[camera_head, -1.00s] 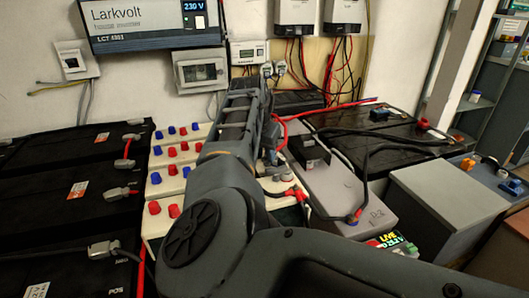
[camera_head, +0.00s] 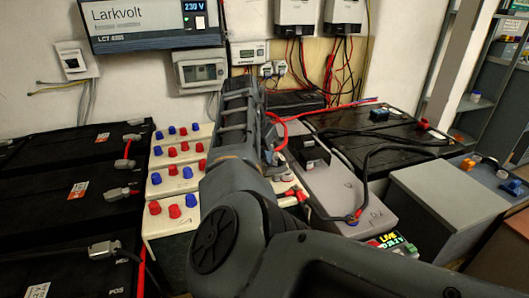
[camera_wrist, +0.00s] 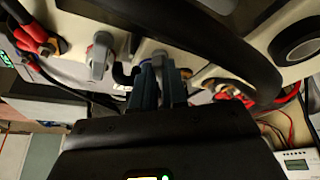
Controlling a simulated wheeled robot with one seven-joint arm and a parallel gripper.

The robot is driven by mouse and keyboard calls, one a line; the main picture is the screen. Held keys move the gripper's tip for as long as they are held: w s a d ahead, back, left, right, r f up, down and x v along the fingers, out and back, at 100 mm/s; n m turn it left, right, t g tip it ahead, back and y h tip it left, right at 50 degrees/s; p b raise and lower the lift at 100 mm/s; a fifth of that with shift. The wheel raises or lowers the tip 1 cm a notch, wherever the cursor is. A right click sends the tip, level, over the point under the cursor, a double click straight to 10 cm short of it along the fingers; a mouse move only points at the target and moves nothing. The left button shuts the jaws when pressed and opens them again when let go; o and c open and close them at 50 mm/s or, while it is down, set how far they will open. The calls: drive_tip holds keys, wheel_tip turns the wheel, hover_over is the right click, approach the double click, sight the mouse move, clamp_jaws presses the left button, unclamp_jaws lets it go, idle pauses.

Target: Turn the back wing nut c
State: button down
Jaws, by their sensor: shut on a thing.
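In the wrist view, the two blue-grey fingers of my gripper (camera_wrist: 160,84) point up to a pale block edge and are shut on a small grey wing nut (camera_wrist: 157,57), mostly hidden between them. Another grey wing nut (camera_wrist: 101,54) stands just left of the fingers, apart from them. In the head view my arm reaches over the batteries toward the back, and it hides most of the gripper and the held nut. I cannot read any letter on the nuts.
A thick black cable (camera_wrist: 235,55) arches close over the gripper. Red cable lugs (camera_wrist: 30,38) sit at left. In the head view, pale blocks with red and blue caps (camera_head: 158,190) lie left of my arm, and a grey battery (camera_head: 340,195) with black cables lies right.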

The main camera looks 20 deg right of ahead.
drive_tip(key=m+b, duration=0.1)
drive_tip(key=m, duration=0.1)
drive_tip(key=m+g+b, duration=0.1)
drive_tip(key=shift+w+a+f+h+b, duration=0.15)
drive_tip(key=shift+w+f+h+b, duration=0.1)
drive_tip(key=shift+h+b, duration=0.1)
drive_tip(key=m+g+b, duration=0.1)
drive_tip(key=m+b, duration=0.1)
drive_tip(key=shift+w+m, duration=0.15)
drive_tip(key=shift+m, duration=0.15)
drive_tip(key=shift+w+r+m+g+b, duration=0.15)
drive_tip(key=shift+m+g+b, duration=0.15)
drive_tip(key=shift+m+b, duration=0.7)
drive_tip(key=shift+a+b, duration=0.1)
drive_tip(key=shift+b, duration=0.2)
drive_tip(key=c, duration=1.2)
unclamp_jaws()
drive_tip(key=shift+r, duration=0.1)
drive_tip(key=shift+o, duration=0.2)
drive_tip(key=p+v, duration=0.1)
drive_tip(key=v, duration=0.6)
drive_tip(key=shift+a+r, duration=0.2)
drive_tip(key=shift+r, duration=0.15)
